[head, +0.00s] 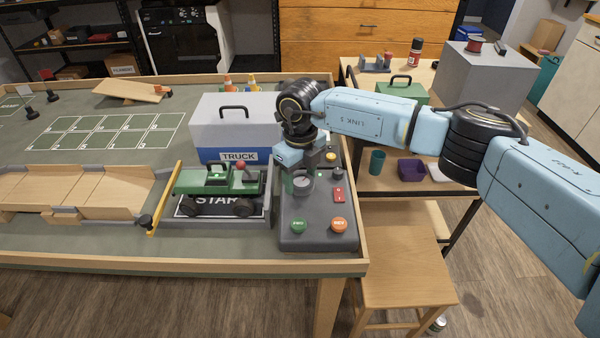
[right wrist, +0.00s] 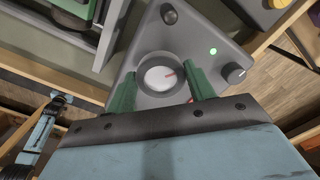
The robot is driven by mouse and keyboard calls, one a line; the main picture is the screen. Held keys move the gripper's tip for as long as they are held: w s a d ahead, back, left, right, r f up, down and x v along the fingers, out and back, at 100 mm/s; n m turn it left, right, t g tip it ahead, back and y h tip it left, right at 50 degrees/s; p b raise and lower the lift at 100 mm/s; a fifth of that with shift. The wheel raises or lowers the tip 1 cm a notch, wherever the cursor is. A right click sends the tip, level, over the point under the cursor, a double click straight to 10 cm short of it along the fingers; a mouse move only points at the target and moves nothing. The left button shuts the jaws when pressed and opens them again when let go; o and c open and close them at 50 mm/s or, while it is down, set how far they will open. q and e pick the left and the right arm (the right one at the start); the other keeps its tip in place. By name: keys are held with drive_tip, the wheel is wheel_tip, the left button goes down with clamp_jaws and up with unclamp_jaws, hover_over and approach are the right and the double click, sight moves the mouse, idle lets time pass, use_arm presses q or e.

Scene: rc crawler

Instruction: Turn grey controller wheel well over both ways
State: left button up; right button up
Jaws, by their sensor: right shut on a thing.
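The dark grey controller (head: 318,243) sits at the right end of the table. Its grey wheel (head: 303,184) is on the top face, just below my right gripper. In the right wrist view the wheel (right wrist: 157,80) has a pale round top with a red mark pointing right. My right gripper (right wrist: 160,84) has green fingers on both sides of the wheel and is shut on it. In the head view the gripper (head: 301,174) comes down from above, and its fingers are partly hidden. My left gripper is in neither view.
Green (head: 299,227) and orange (head: 338,225) buttons and a red switch (head: 339,195) are near the wheel. A green truck (head: 217,182) stands on the START pad left of the controller. A grey and blue toolbox (head: 236,130) stands behind. A side table stands at right.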

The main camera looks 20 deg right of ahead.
sight(300, 179)
drive_tip(key=shift+m, duration=0.4)
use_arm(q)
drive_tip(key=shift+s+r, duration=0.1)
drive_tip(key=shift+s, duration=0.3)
use_arm(e)
drive_tip(key=o, duration=1)
drive_tip(key=shift+c, duration=0.2)
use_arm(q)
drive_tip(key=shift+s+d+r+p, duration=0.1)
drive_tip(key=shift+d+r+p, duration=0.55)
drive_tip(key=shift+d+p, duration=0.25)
use_arm(e)
wheel_tip(300, 179, up, 14)
drive_tip(key=shift+f, duration=0.25)
